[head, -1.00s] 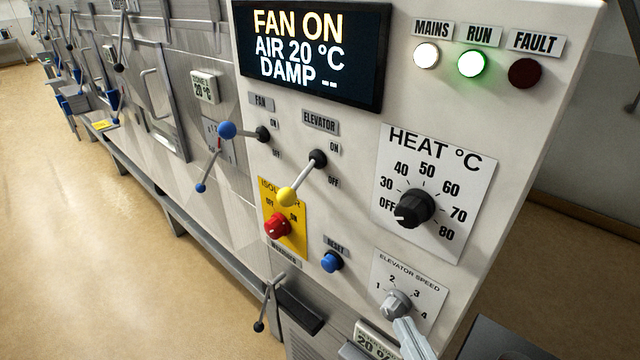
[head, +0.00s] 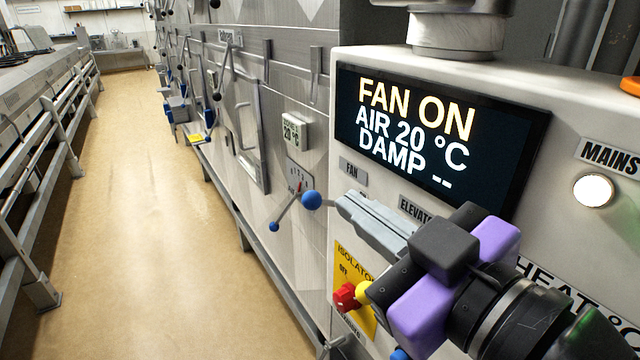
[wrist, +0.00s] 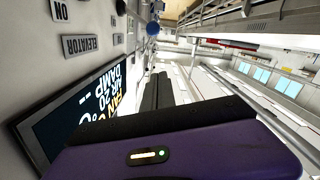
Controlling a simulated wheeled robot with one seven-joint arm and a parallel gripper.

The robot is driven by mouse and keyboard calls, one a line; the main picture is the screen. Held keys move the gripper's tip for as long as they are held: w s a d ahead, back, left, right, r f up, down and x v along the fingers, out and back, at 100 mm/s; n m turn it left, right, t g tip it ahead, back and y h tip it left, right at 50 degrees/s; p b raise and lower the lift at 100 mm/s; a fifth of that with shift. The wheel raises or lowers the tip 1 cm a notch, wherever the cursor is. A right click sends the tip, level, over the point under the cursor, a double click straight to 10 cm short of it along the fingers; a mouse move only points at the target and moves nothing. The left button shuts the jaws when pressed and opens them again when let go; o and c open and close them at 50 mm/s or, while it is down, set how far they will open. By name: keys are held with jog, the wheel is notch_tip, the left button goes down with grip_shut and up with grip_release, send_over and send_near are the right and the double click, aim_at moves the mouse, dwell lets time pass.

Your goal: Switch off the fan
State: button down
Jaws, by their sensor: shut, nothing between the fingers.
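The display (head: 420,135) on the control panel reads FAN ON. Below it are the FAN label (head: 353,170) and the fan lever's blue ball (head: 311,200). My gripper (head: 342,204) is shut and empty. In the head view its fingertips appear just right of the blue ball and hide the lever's base and its on/off marks. The blue ball also shows in the wrist view (wrist: 152,28), beyond the tips of the shut fingers (wrist: 158,78). I cannot tell whether the fingers touch the lever.
The elevator lever's yellow ball (head: 364,291) and the red isolator knob (head: 345,297) sit below my gripper. A second blue-ended lever (head: 274,227) is on the machine front to the left. A clear floor aisle (head: 150,220) runs along the left, with a metal-framed bench beyond.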

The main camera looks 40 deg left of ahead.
jog(key=p, duration=0.3)
send_over(318, 196)
jog(key=s+d, duration=0.1)
jog(key=s, duration=0.3)
jog(key=shift+w+d+f+p, duration=0.15)
jog(key=shift+w+f, duration=0.15)
jog(key=shift+f, duration=0.4)
jog(key=shift+w+f+p, duration=0.1)
jog(key=shift+w+f, duration=0.25)
jog(key=shift+f, duration=0.35)
jog(key=shift+w+d+f+p, duration=0.15)
jog(key=shift+w+f, duration=0.15)
jog(key=shift+f, duration=0.4)
jog(key=shift+f, duration=0.1)
